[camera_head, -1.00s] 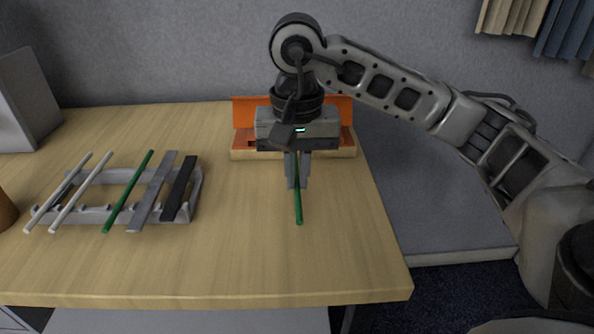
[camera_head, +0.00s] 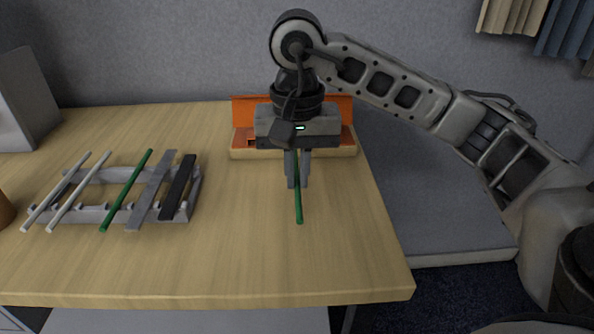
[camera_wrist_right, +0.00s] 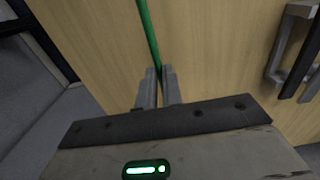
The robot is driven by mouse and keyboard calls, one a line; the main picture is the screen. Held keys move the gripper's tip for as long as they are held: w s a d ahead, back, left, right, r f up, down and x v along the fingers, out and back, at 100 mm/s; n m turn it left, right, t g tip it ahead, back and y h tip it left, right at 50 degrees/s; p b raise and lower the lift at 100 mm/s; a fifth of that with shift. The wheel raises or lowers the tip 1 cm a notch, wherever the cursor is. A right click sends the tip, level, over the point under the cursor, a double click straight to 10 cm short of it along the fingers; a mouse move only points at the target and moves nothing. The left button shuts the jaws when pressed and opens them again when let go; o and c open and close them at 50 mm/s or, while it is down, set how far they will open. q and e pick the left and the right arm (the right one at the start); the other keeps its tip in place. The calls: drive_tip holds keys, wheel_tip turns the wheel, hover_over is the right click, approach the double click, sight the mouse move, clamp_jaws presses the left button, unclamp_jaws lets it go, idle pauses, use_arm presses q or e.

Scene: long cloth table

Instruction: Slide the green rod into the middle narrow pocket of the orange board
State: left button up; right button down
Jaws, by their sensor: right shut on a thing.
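My right gripper (camera_head: 298,182) is shut on a green rod (camera_head: 299,207) in front of the orange board. The rod's near end sticks out from the fingers toward the table's front edge. In the right wrist view the rod (camera_wrist_right: 149,35) runs from between the fingertips (camera_wrist_right: 157,76) to the top edge. The orange board (camera_head: 243,108) stands on a pale base at the back right of the table. My gripper and wrist cover its middle, so its pockets and the rod's far end are hidden. My left gripper is not in view.
A grey rack (camera_head: 93,215) at the left holds two whitish rods, another green rod (camera_head: 127,190), a grey strip (camera_head: 150,192) and a black strip (camera_head: 178,188). A grey box (camera_head: 25,100) stands at the back left. The table (camera_head: 230,250) is clear in front.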

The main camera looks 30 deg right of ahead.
drive_tip(key=shift+w+d, duration=0.1)
drive_tip(key=shift+w, duration=0.1)
drive_tip(key=shift+w+d, duration=0.15)
drive_tip(key=shift+w, duration=0.1)
drive_tip(key=shift+w+d, duration=0.5)
drive_tip(key=shift+w, duration=0.3)
drive_tip(key=shift+w+d, duration=0.35)
drive_tip(key=shift+w, duration=0.25)
drive_tip(key=shift+w+d, duration=0.35)
drive_tip(key=shift+w, duration=0.2)
drive_tip(key=shift+w+d, duration=0.35)
drive_tip(key=shift+w, duration=0.25)
drive_tip(key=shift+w+d, duration=0.35)
drive_tip(key=shift+w, duration=0.2)
drive_tip(key=shift+w+d+p, duration=0.3)
drive_tip(key=shift+w+d, duration=0.15)
drive_tip(key=shift+w, duration=0.3)
drive_tip(key=shift+w+d+p, duration=0.25)
drive_tip(key=shift+w+d, duration=0.15)
drive_tip(key=shift+w, duration=0.3)
drive_tip(key=c, duration=1.5)
unclamp_jaws()
drive_tip(key=shift+d, duration=0.1)
